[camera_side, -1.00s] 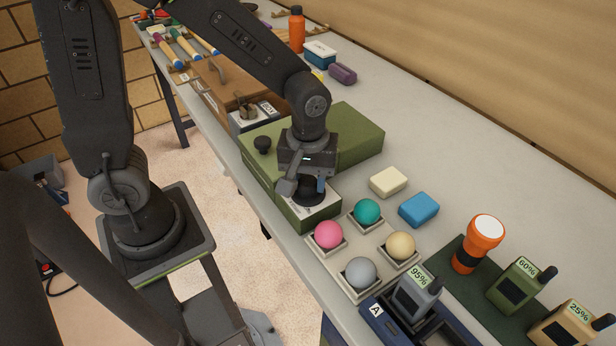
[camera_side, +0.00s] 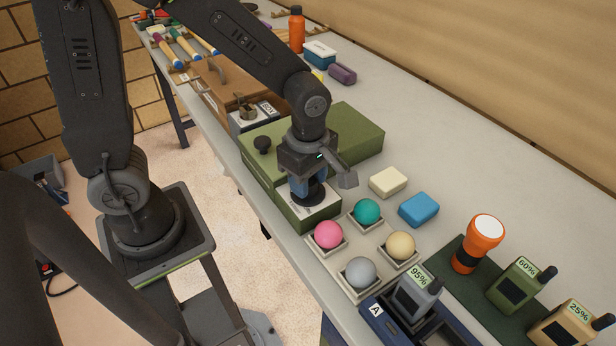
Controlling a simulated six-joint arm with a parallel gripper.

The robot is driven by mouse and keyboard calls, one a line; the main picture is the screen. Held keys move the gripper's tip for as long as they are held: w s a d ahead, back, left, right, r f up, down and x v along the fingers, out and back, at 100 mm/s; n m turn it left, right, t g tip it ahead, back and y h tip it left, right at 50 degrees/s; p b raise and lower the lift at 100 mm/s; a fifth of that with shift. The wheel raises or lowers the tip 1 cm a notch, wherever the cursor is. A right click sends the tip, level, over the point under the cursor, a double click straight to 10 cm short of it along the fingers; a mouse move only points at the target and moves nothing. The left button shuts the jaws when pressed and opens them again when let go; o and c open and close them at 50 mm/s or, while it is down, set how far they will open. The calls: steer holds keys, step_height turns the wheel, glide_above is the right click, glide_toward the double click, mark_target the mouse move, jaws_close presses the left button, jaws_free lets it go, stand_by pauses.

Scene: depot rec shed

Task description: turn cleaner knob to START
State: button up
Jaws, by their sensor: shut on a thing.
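The cleaner is a green box (camera_side: 362,135) on the bench, with a pale label panel (camera_side: 326,206) on its lower front part. A black round knob (camera_side: 307,196) sits on that panel. My gripper (camera_side: 305,188) points down over the panel and is shut on this knob. The fingers hide much of the knob, and its pointer and the START mark cannot be read. A second, smaller black knob (camera_side: 262,144) stands free on the green box, left of my gripper.
A cream block (camera_side: 388,181) and a blue block (camera_side: 418,209) lie to the right. An orange flashlight (camera_side: 478,242) and radios stand farther right.

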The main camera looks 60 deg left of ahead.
steer(key=n, duration=0.6)
steer(key=shift+n, duration=0.3)
stand_by(0.4)
steer(key=o, duration=0.6)
steer(key=shift+o, duration=0.2)
step_height(320, 180, up, 14)
